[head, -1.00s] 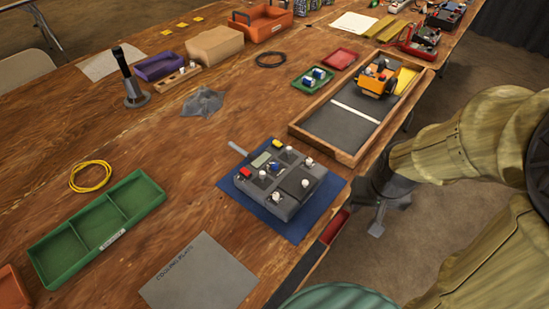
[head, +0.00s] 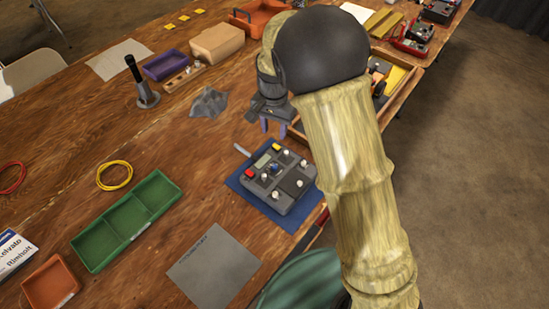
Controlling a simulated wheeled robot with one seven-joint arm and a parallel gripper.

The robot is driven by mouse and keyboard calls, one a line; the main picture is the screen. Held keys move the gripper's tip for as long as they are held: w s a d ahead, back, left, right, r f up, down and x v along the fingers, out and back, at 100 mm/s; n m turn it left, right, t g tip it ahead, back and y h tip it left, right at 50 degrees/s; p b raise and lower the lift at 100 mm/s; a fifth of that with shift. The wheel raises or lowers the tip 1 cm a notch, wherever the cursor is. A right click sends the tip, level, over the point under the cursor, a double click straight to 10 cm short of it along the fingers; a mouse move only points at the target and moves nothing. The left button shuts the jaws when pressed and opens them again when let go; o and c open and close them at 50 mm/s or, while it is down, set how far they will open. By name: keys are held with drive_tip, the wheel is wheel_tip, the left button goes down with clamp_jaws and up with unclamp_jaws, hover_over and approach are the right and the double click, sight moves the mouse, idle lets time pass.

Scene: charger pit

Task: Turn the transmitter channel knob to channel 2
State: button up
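The transmitter (head: 291,187) is a grey box with a small display, a red and a yellow switch, and several white knobs or sticks. It lies on a blue mat (head: 249,192) near the table's right edge. A small blue-topped knob (head: 275,168) sits near its middle; its pointer and the channel markings are too small to read. My gripper (head: 273,127) hangs above the table just beyond the transmitter's far side, pointing down, apart from it. Its two purplish fingers stand apart with nothing visible between them.
A wooden-framed tray (head: 386,112) with an orange vehicle is partly hidden behind my arm. A green compartment tray (head: 124,226), a grey sheet (head: 213,268) and a yellow cable ring (head: 114,175) lie nearer left. A dark upright handle on a stand (head: 146,96) stands at the far left.

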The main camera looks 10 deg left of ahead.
sight(274, 166)
drive_tip(key=shift+f, duration=0.15)
wheel_tip(274, 166, down, 16)
drive_tip(key=shift+w+d+f+p, duration=0.1)
drive_tip(key=shift+f+p, duration=0.15)
drive_tip(key=shift+p, duration=0.5)
drive_tip(key=shift+f, duration=0.25)
drive_tip(key=shift+s, duration=0.2)
drive_tip(key=shift+w, duration=0.15)
clamp_jaws()
